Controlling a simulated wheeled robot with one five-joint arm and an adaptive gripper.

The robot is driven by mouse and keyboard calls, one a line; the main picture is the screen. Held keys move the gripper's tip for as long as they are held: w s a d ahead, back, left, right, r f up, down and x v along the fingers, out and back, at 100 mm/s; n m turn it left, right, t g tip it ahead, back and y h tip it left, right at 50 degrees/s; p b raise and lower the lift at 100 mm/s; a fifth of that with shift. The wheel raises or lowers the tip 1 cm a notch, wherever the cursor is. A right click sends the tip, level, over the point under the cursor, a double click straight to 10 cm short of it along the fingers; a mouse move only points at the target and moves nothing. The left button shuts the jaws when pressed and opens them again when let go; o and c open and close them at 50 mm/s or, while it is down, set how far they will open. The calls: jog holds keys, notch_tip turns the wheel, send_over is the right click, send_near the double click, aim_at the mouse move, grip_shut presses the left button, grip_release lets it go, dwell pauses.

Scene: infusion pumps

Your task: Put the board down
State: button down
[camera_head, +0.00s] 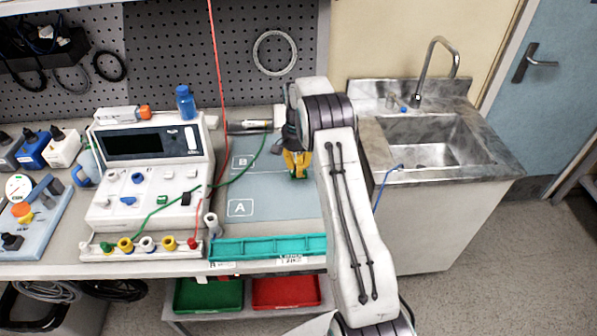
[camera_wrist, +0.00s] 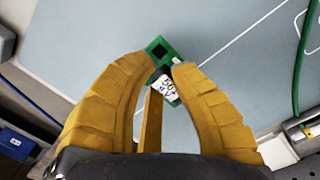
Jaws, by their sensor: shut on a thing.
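My gripper (camera_head: 297,165) has yellow fingers and points down over the right part of the blue-grey mat (camera_head: 270,205). In the wrist view its fingertips (camera_wrist: 167,68) are closed on a small green board (camera_wrist: 159,48) with a white printed label. A bit of the board's green shows below the fingers in the head view (camera_head: 298,177). The mat carries a marked area A (camera_head: 240,208) at the front and B (camera_head: 243,161) behind it. The gap between board and mat, if any, cannot be told.
A white pump device (camera_head: 150,175) with wires stands left of the mat. A teal tray (camera_head: 268,248) lies along the front edge. A green cable and a metal cylinder (camera_wrist: 305,128) lie near. A sink (camera_head: 435,150) is at right. The mat's middle is clear.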

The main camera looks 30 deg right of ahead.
jog(key=shift+f+p, duration=0.3)
jog(key=shift+f, duration=1.1)
jog(key=shift+f, duration=0.1)
jog(key=c, duration=1.2)
grip_release()
